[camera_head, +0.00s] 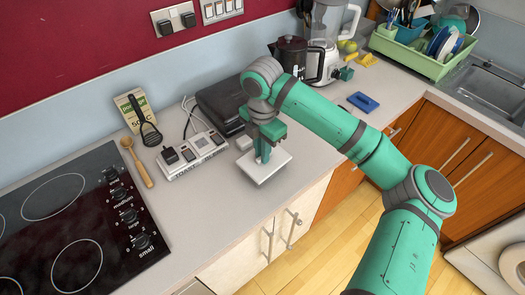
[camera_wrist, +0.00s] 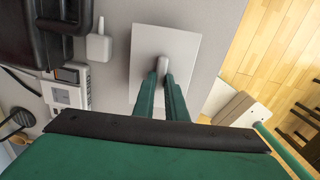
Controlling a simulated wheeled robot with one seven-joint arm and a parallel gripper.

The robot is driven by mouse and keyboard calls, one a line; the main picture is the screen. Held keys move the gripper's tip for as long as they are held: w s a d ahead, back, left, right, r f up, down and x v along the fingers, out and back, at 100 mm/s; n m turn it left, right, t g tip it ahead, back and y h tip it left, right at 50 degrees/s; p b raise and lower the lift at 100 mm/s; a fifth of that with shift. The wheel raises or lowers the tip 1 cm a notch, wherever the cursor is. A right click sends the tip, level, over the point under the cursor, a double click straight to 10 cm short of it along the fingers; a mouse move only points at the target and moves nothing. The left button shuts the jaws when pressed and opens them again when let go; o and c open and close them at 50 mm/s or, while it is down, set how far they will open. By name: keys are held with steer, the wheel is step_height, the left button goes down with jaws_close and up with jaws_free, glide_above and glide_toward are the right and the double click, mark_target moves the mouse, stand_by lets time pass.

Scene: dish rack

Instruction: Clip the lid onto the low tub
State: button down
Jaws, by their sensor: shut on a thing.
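The lid (camera_head: 268,174) is a white, flat rectangle with a rounded upright grip in its middle. It is near the counter's front edge, and it also shows in the wrist view (camera_wrist: 148,43). My gripper (camera_head: 263,157) points down above it, and its two green fingers (camera_wrist: 162,78) are shut on the lid's grip (camera_wrist: 165,67). I cannot make out the low tub as a separate thing. Whatever is directly beneath the lid is hidden, and I cannot tell whether the lid rests on something or hangs just above the counter.
A small white block (camera_head: 244,143) sits close behind the lid. A black case (camera_head: 222,103) and a white socket strip (camera_head: 193,156) lie to the left. A black kettle (camera_head: 296,58) and a blue sponge-like thing (camera_head: 363,102) stand farther right. Bare counter (camera_head: 222,205) lies front left.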

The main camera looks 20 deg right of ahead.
steer(key=c, duration=1.2)
jaws_free()
steer(key=shift+r, duration=3.5)
